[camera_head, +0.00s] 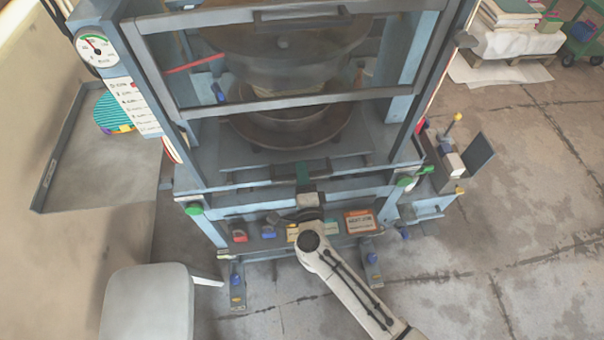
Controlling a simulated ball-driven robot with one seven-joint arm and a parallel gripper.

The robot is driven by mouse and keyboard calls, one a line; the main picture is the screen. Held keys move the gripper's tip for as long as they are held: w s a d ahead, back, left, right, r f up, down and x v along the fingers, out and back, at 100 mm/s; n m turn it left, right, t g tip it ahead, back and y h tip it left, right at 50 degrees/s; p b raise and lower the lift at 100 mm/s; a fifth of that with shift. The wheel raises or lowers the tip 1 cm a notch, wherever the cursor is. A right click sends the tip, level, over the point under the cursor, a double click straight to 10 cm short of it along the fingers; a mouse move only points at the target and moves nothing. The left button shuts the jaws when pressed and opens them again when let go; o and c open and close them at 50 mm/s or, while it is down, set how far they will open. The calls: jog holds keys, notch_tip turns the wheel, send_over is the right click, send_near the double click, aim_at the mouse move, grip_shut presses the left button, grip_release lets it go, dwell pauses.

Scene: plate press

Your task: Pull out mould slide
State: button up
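The mould slide (345,162) is a flat grey plate low in the blue press frame (270,188), below the guard window. A round mould (290,130) stands above the plate, behind the guard. My white arm reaches in from the lower right. My gripper (308,198) is just in front of the green piece. Its fingers are small and partly hidden by the wrist, so I cannot tell whether they are open, shut or touching it.
The barred guard (290,104) covers the press opening. A grey stool (148,305) stands front left. A side bench (110,180) is on the left. The floor (500,250) at right is clear.

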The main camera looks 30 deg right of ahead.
grip_shut()
jog(key=shift+s, duration=0.1)
jog(key=v, duration=3.3)
jog(key=shift+s+b, duration=0.3)
jog(key=shift+b, duration=0.1)
jog(key=shift+a+r, duration=0.1)
jog(key=shift+a, duration=0.05)
grip_release()
